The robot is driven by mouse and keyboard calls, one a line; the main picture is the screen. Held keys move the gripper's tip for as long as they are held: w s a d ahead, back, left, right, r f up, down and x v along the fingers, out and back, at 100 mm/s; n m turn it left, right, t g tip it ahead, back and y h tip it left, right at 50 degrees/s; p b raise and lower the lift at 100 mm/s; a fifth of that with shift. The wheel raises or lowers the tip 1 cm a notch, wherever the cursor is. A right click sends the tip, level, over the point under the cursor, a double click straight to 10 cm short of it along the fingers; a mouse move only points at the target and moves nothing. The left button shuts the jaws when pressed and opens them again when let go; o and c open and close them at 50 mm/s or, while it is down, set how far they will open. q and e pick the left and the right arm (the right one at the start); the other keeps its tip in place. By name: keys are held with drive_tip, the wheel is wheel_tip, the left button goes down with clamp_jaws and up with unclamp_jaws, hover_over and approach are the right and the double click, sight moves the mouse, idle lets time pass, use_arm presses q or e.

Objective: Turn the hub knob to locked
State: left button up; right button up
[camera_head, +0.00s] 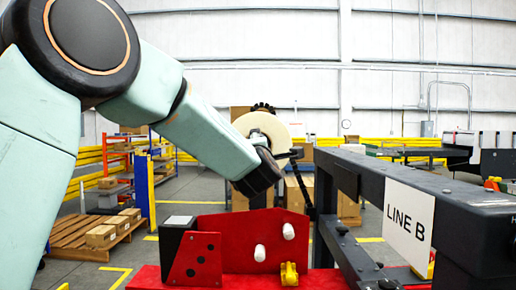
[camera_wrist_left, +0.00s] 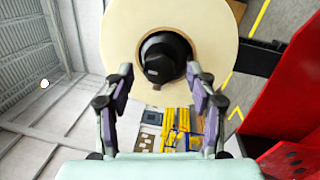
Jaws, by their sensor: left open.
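The hub knob (camera_wrist_left: 164,62) is a dark, round knob in the centre hole of a cream roll (camera_wrist_left: 220,28) in the left wrist view. A small lighter mark shows on its face, too small to read. My left gripper (camera_wrist_left: 160,76) is open, with one finger on each side of the knob's lower part. I cannot tell whether the fingers touch it. In the head view the cream roll (camera_head: 268,126) stands beyond my left wrist, which hides the knob and most of the gripper. My right gripper is not in view.
A red machine panel (camera_head: 235,260) with two white knobs and a yellow part (camera_head: 289,274) lies below the wrist. A dark beam with a LINE B sign (camera_head: 408,224) runs along the right. Pallets with boxes (camera_head: 101,235) stand back left.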

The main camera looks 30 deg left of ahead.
use_arm(q)
drive_tip(key=v, duration=0.6)
drive_tip(key=shift+s, duration=0.15)
drive_tip(key=shift+d, duration=0.1)
drive_tip(key=s+d+f+m+g+h, duration=0.25)
drive_tip(key=f+m, duration=0.45)
drive_tip(key=f, duration=0.6)
drive_tip(key=s+d+f+m+g+h+b, duration=0.1)
drive_tip(key=s+d+f+m+g+h, duration=0.2)
drive_tip(key=f+m, duration=0.65)
drive_tip(key=s+d+f+m+g+h, duration=0.1)
drive_tip(key=s+d+f+m+h, duration=0.3)
drive_tip(key=f, duration=1.2)
drive_tip(key=s+d+f+m+g, duration=0.1)
drive_tip(key=s+f+g, duration=0.2)
drive_tip(key=s+f, duration=0.5)
drive_tip(key=s+d+f+m+g+b, duration=0.1)
drive_tip(key=s+d+f+m+g, duration=0.1)
drive_tip(key=s+f, duration=0.7)
drive_tip(key=s+d+f+m+g+b, duration=0.1)
drive_tip(key=s+f+g, duration=0.4)
drive_tip(key=s, duration=1)
wheel_tip(320, 180, down, 4)
drive_tip(key=shift+d+r+m+h, duration=0.15)
drive_tip(key=shift+d+m+h, duration=0.15)
drive_tip(key=shift+m, duration=0.35)
